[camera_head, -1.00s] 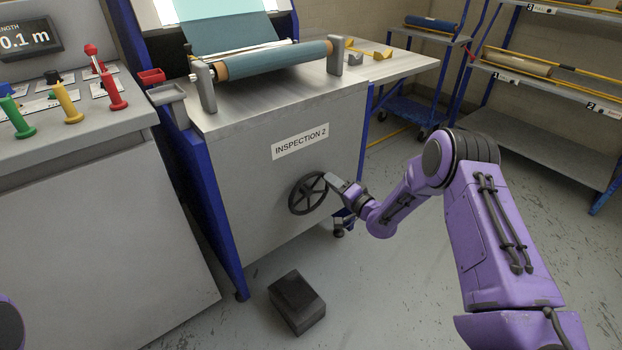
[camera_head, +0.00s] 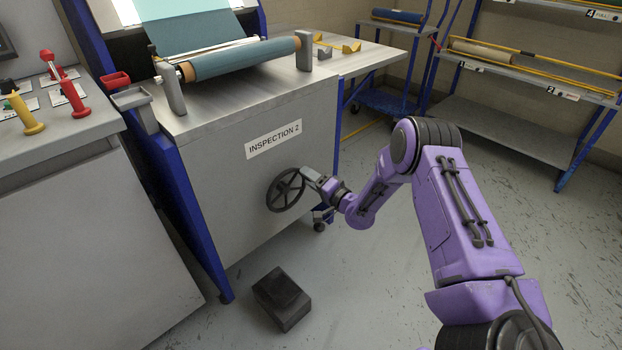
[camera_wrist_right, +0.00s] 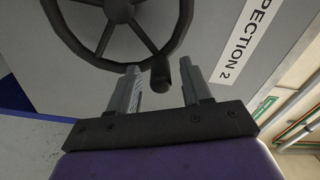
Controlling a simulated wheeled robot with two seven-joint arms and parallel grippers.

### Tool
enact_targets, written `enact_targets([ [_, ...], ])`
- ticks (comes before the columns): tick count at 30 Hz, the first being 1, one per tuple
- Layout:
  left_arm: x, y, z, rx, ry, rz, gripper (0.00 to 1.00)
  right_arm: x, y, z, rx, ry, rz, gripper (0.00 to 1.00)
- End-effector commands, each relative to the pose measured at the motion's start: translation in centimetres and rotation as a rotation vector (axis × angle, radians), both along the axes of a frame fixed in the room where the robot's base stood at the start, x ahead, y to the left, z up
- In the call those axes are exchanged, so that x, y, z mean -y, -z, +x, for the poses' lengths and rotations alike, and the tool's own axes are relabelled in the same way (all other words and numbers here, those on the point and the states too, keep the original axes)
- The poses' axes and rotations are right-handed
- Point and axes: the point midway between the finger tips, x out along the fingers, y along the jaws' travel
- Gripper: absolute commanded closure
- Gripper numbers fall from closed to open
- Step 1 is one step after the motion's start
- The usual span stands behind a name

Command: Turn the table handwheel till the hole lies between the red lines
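The dark handwheel (camera_head: 286,190) is on the grey front panel of the inspection table (camera_head: 230,185), below the "INSPECTION 2" label. In the right wrist view its rim, hub and spokes (camera_wrist_right: 118,12) show in part. My right gripper (camera_head: 311,175) is at the wheel's upper right rim. In the right wrist view its two fingers (camera_wrist_right: 160,65) are apart, with the wheel's dark handle knob (camera_wrist_right: 160,76) between them. Gaps show on both sides of the knob. I cannot make out the hole or the red lines. My left gripper is not in view.
A dark box (camera_head: 282,298) lies on the floor below the wheel. A control desk (camera_head: 85,225) with coloured levers stands at left. A blue fabric roll (camera_head: 240,60) lies on the table top. Shelves (camera_head: 520,125) stand at back right.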

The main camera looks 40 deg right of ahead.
Motion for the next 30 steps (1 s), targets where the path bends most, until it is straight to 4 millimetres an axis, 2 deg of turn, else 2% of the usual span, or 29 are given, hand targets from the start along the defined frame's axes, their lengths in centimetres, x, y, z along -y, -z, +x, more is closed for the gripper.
enact_targets([
  [5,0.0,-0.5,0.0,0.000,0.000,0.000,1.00,0.3,-0.2,-1.7,-0.002,0.001,0.002,0.52],
  [12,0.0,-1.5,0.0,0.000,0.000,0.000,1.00,1.2,-0.1,-7.4,-0.002,0.002,0.003,0.52],
  [16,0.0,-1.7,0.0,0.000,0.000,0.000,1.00,1.5,0.0,-9.5,-0.001,0.001,0.001,0.52],
  [21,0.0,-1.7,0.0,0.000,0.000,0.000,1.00,1.7,0.1,-10.4,-0.001,0.000,0.000,0.52],
  [30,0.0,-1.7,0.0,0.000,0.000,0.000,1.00,1.7,0.1,-10.4,0.000,0.000,0.000,0.52],
])
